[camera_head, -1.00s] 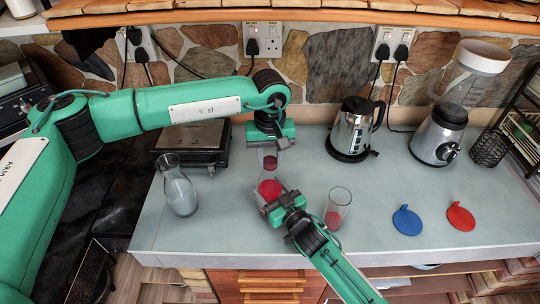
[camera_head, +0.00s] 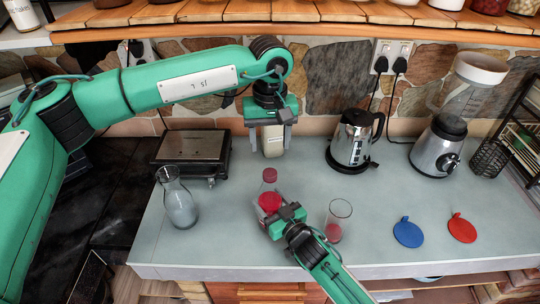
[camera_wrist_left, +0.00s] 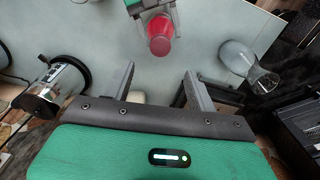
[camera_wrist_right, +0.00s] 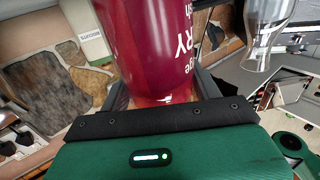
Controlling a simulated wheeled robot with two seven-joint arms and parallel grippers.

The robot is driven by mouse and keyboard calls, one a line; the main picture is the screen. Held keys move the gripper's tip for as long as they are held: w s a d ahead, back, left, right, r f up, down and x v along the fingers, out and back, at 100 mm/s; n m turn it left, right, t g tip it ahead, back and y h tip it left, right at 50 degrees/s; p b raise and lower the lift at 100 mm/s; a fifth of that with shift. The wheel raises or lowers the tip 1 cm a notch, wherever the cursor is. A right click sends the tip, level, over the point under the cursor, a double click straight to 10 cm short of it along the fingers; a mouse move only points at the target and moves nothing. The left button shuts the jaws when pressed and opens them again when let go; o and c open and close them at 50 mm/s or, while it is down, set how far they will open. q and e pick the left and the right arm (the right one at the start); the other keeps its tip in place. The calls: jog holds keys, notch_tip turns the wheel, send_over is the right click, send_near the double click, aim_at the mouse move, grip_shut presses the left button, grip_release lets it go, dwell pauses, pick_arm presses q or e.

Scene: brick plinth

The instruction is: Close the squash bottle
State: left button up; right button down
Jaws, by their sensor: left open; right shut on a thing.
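The squash bottle (camera_head: 268,200), clear with red squash, stands upright on the counter; its dark-red label fills much of the right wrist view (camera_wrist_right: 150,45). A red cap (camera_head: 269,174) sits on its neck and also shows from above in the left wrist view (camera_wrist_left: 160,45). Whether it is fully tight I cannot tell. My right gripper (camera_head: 279,214) is shut around the lower bottle from the front. My left gripper (camera_head: 268,148) is open and empty, pointing down, above and behind the bottle, apart from the cap.
A cream container (camera_head: 273,142) stands behind my left gripper's fingers. A glass with red drink (camera_head: 337,222) is close right of the bottle; a glass carafe (camera_head: 178,200) is left.

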pick_arm(q)
notch_tip(320, 180, up, 2)
jog(key=shift+r, duration=0.25)
pick_arm(e)
jog(key=shift+c, duration=1.2)
grip_release()
jog(key=shift+s+d+f, duration=0.1)
jog(key=shift+s+d, duration=0.15)
jog(key=shift+s, duration=0.1)
pick_arm(q)
notch_tip(320, 180, down, 4)
jog(key=b, duration=0.4)
jog(key=shift+f, duration=0.1)
pick_arm(e)
jog(key=v, duration=1.3)
